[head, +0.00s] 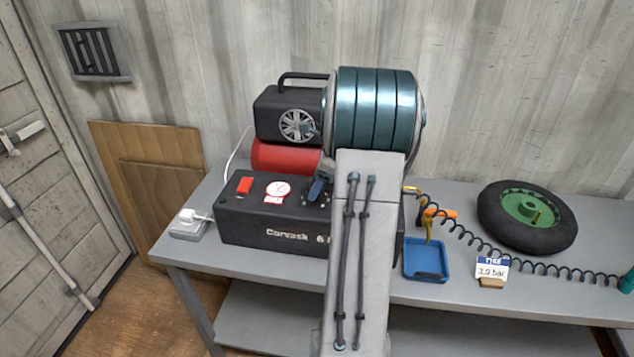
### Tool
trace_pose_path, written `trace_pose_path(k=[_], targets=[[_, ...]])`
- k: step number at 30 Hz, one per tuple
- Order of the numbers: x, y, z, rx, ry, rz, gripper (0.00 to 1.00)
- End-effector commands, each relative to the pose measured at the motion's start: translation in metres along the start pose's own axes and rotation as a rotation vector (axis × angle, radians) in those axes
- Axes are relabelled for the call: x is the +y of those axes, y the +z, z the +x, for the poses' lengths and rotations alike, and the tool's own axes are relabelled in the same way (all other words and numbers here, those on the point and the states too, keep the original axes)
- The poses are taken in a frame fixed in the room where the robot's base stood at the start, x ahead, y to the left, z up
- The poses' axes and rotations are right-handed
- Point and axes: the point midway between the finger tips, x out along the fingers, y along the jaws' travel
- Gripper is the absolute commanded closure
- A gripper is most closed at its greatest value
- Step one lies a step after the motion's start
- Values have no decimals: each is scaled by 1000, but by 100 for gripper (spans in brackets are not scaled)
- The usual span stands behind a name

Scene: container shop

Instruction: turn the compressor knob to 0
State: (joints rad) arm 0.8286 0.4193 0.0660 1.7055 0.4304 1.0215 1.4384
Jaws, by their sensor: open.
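The black compressor control box (262,228) stands on the left part of the grey bench. Its top panel carries a red switch (244,186), a round white gauge (278,190) and a blue knob (318,188) with small pale marks around it. The knob is partly hidden by my arm, and I cannot read its setting. The black motor (283,108) and red tank (285,157) stand behind the panel. My arm crosses in front of the box's right part. I cannot make out my gripper's fingers; they seem hidden behind the arm.
A blue tray (427,274), a coiled black hose (470,240), a price-like card (491,269) and a black wheel with a green hub (527,216) are on the bench (560,290) to the right.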

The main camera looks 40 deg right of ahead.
Motion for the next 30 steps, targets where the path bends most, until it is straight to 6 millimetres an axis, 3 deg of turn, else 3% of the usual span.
trace_pose_path(k=[7,12,23,30], targets=[[0,0,1,0,0,0,41],[0,0,1,0,0,0,86],[0,1,0,-1,17,-36,86],[-1,2,-1,-1,72,-163,86]])
